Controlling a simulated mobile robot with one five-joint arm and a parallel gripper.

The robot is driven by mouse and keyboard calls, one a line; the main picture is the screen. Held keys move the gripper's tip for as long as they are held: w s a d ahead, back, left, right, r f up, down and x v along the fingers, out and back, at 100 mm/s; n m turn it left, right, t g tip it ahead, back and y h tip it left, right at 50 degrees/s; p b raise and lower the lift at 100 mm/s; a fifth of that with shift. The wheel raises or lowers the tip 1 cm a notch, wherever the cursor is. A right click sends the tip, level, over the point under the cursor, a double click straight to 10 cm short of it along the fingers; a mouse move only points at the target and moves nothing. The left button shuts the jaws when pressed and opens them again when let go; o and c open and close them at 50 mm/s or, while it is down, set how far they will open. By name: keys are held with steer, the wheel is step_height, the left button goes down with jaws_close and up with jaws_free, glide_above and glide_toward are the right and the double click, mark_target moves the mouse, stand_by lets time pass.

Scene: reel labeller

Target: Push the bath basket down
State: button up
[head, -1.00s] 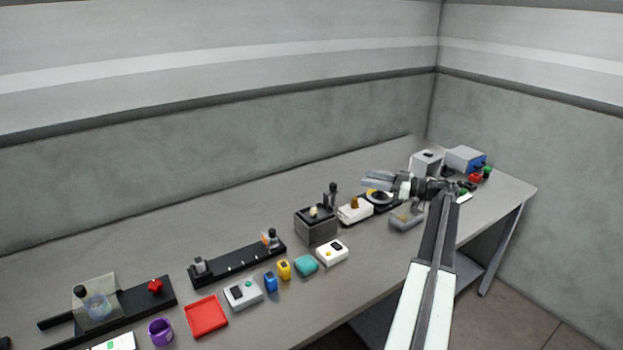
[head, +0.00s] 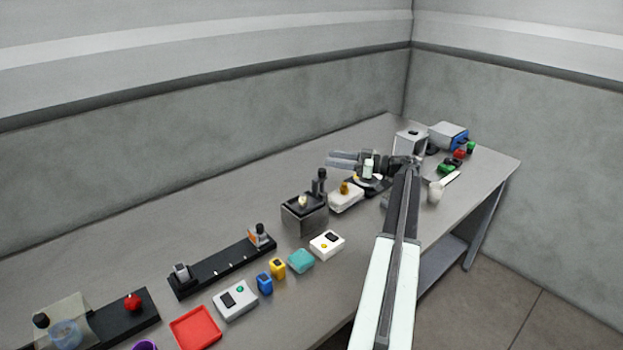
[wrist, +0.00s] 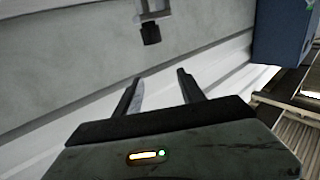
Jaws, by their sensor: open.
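A dark grey box (head: 305,218) with a black top stands mid-bench in the head view and looks like the bath. A small cream knob (head: 303,200) sits on its top, and a black upright post (head: 320,182) rises at its back right. I cannot clearly make out the basket itself. My gripper (head: 332,160) is above the bench, to the upper right of the box and apart from it, its fingers pointing left. In the wrist view my gripper (wrist: 158,84) has its two fingers spread with nothing between them.
A white device with a yellow part (head: 346,196) stands right of the box, near my arm. A white box (head: 326,244), a teal block (head: 301,260) and a red tray (head: 195,327) lie in front. The bench behind the box is clear.

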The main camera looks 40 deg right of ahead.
step_height(320, 180, down, 6)
steer(key=b, duration=0.5)
steer(key=x, duration=0.7)
steer(key=shift+w+a, duration=0.15)
steer(key=shift+w, duration=0.05)
jaws_close()
stand_by(0.9)
